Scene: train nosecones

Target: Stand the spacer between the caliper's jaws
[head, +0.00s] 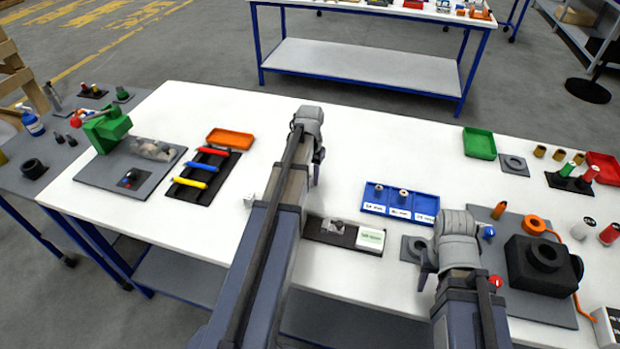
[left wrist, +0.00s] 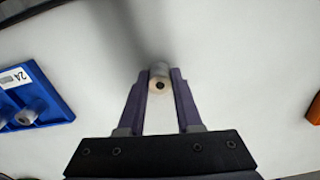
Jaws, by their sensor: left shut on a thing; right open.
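My left gripper (head: 318,168) is shut on a pale cylindrical spacer with a dark central hole (left wrist: 159,82), held between the fingertips above the white table. The spacer is too small to make out in the head view. What looks like the caliper (head: 336,227), a small grey device beside a pale green display, lies on a black base (head: 312,229), partly behind my left arm; its jaws are unclear. A blue tray (head: 388,198) with labelled compartments holds two more spacers; one also shows in the left wrist view (left wrist: 27,116). My right gripper (head: 424,275) is open and empty, right of the caliper.
An orange tray (head: 230,139) and a black rack with coloured handles (head: 204,172) stand on the left. A black machine block (head: 541,265) and a red knob (head: 495,282) sit near my right arm. A green tray (head: 479,143) is at the back right. The table behind the blue tray is clear.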

